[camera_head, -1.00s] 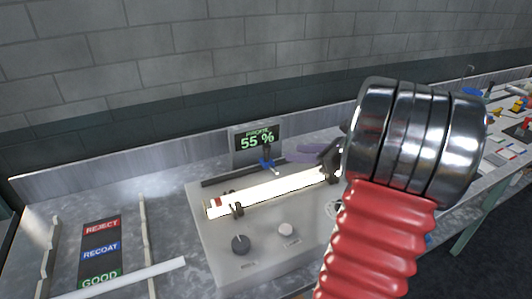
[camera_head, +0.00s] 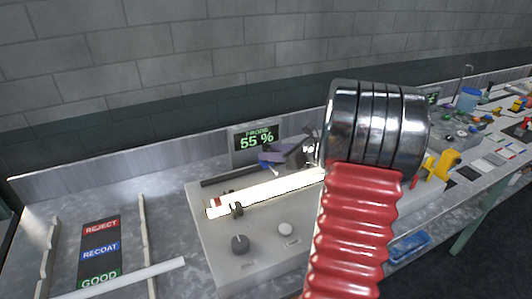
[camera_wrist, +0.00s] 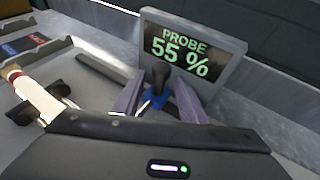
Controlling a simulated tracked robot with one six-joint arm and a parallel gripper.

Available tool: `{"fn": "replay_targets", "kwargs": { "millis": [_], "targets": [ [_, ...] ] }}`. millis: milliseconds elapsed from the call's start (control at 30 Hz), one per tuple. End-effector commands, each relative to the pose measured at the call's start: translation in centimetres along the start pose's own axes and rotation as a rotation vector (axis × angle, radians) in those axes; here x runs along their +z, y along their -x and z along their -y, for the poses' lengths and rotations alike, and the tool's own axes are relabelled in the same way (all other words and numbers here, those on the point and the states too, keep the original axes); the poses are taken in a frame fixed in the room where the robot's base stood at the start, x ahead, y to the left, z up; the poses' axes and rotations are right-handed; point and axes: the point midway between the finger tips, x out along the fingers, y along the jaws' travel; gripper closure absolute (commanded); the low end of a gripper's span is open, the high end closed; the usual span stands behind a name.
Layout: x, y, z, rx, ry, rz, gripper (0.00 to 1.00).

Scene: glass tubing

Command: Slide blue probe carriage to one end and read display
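The blue probe carriage (camera_head: 265,165) sits on the dark rail behind the glowing white tube (camera_head: 262,191). In the wrist view the blue carriage (camera_wrist: 156,100), with a dark upright knob, shows between my gripper's two purple fingers. My gripper (camera_wrist: 158,97) is open, with a finger on each side and visible gaps; contact is not evident. In the head view my arm partly hides the gripper (camera_head: 286,157). The display (camera_head: 257,138) reads PROBE 55 %; it is also legible in the wrist view (camera_wrist: 182,52).
The grey instrument box (camera_head: 217,236) has two knobs on its front. At left stands a rack with REJECT, RECOAT and GOOD labels (camera_head: 100,250), with a white rod (camera_head: 130,277) across its front. A wall stands behind. Yellow items (camera_head: 440,165) and clutter lie right.

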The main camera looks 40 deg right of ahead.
Motion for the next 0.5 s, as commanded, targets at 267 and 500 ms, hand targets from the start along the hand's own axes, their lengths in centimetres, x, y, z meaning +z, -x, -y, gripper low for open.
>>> {"fn": "replay_targets", "kwargs": {
  "millis": [267,500],
  "targets": [
    [0.0,-2.8,0.0,0.001,0.001,0.0,0.62],
    [0.0,-3.0,0.0,0.0,0.001,0.0,0.62]
  ]
}}
